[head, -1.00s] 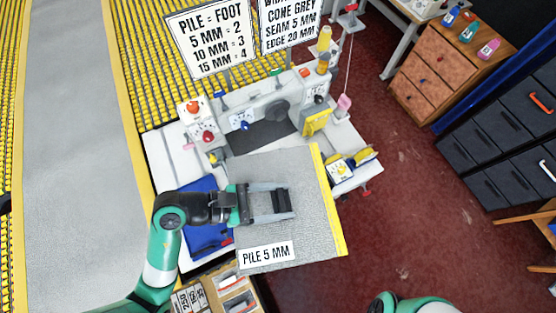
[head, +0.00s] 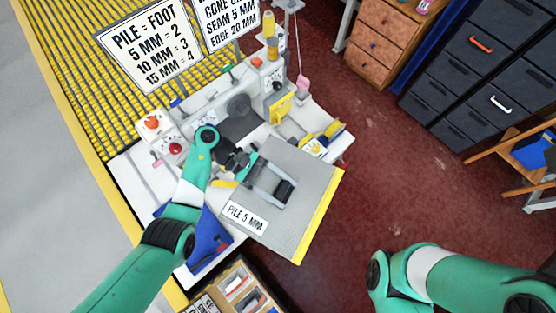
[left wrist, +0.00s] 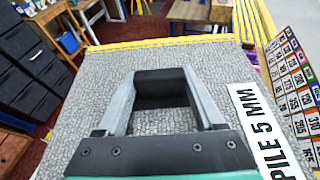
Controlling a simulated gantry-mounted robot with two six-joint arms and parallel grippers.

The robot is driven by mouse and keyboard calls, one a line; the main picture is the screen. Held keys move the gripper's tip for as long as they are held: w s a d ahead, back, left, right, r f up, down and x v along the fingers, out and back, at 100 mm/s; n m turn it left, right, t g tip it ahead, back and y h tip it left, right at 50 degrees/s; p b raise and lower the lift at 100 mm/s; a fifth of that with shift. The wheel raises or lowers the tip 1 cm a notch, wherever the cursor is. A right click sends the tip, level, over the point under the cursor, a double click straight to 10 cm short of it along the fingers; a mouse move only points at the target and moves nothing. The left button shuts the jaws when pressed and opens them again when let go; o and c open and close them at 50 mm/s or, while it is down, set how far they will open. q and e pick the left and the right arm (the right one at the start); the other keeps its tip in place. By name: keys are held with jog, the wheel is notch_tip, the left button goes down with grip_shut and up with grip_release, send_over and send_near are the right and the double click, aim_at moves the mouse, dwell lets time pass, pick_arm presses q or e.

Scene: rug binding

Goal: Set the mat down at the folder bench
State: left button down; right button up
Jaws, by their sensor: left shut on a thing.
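The mat (head: 308,190) is a grey rectangle with a yellow edge and a "PILE 5 MM" label (head: 245,217). It reaches over the front edge of the white sewing bench (head: 136,198) in the head view. My left gripper (head: 284,190) is shut on the mat, its fingers lying over the grey face. In the left wrist view the mat (left wrist: 75,90) fills the middle, with the fingers (left wrist: 165,88) and a dark pad on it, and the yellow edge across the far side. What lies under the mat is hidden. My right arm shows at lower right, but its gripper is out of view.
The sewing machine (head: 240,105) stands behind the mat. A blue tray (head: 207,243) lies on the bench's left part, and an open box (head: 237,283) stands below. Red floor (head: 385,165) between is clear.

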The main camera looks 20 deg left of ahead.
aim_at(236, 196)
dwell(0.5)
pick_arm(q)
jog(key=a+f, duration=0.1)
jog(key=a, duration=0.1)
jog(key=s+a+f+n+t, duration=0.1)
jog(key=a, duration=0.1)
jog(key=a+f+n+t, duration=0.1)
jog(key=a, duration=0.1)
jog(key=shift+s+f, duration=0.3)
jog(key=shift+s, duration=0.05)
jog(key=a+n+t, duration=0.1)
jog(key=a, duration=0.1)
jog(key=s+a+f+n+t, duration=0.1)
jog(key=a+t, duration=0.1)
jog(key=s+a+f+n+t, duration=0.1)
jog(key=a, duration=0.1)
jog(key=shift+s, duration=0.2)
jog(key=a+r+n+t, duration=0.1)
jog(key=w+a+r+n+t+y, duration=0.1)
jog(key=n+t, duration=0.1)
jog(key=a+r+n+t+y, duration=0.1)
jog(key=shift+w+a+r+n+t, duration=0.25)
jog(key=shift+w+r+n+t, duration=0.05)
jog(key=shift+r+t, duration=0.1)
